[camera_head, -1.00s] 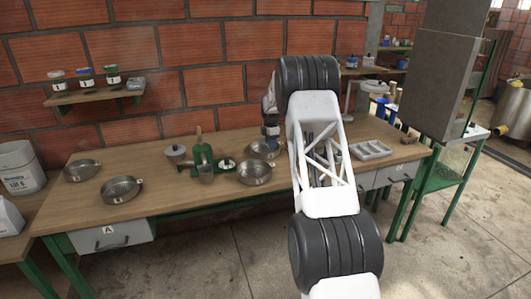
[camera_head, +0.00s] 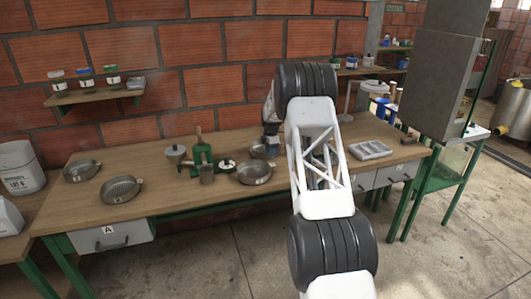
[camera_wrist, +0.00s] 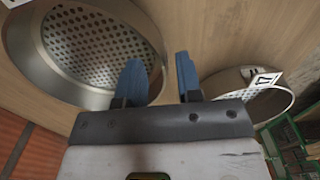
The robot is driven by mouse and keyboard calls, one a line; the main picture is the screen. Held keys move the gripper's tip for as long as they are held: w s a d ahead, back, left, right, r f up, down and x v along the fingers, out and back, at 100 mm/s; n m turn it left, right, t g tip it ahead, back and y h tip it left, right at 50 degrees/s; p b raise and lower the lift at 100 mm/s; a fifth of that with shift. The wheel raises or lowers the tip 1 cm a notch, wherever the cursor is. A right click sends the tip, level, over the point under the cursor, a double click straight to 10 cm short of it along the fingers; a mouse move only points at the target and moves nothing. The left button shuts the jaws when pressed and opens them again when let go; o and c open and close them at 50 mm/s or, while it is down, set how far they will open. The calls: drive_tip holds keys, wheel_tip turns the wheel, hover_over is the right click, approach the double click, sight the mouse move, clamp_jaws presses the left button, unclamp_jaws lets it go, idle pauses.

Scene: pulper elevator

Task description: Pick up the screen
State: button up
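Several round metal screens stand on the bench. The head view shows a front-middle one (camera_head: 254,173), one behind it (camera_head: 258,152) partly hidden by my gripper (camera_head: 271,143), and two at the left (camera_head: 121,189) (camera_head: 82,171). The wrist view shows a large screen with a perforated bottom (camera_wrist: 85,45) at upper left. A second round pan with a small label (camera_wrist: 225,86) is at right. My gripper (camera_wrist: 159,59) is open, its blue fingers apart. The large screen's right rim appears between the fingers in the picture; I cannot tell whether they touch it.
A green stand (camera_head: 201,153) and small metal cup (camera_head: 206,174) are left of the middle screens. A grey compartment tray (camera_head: 371,149) lies at right. The bench (camera_head: 160,195) is clear in front of the stand. A grey box-shaped machine (camera_head: 437,85) rises beyond the right end.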

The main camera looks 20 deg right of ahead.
drive_tip(key=shift+f, duration=1.2)
clamp_jaws()
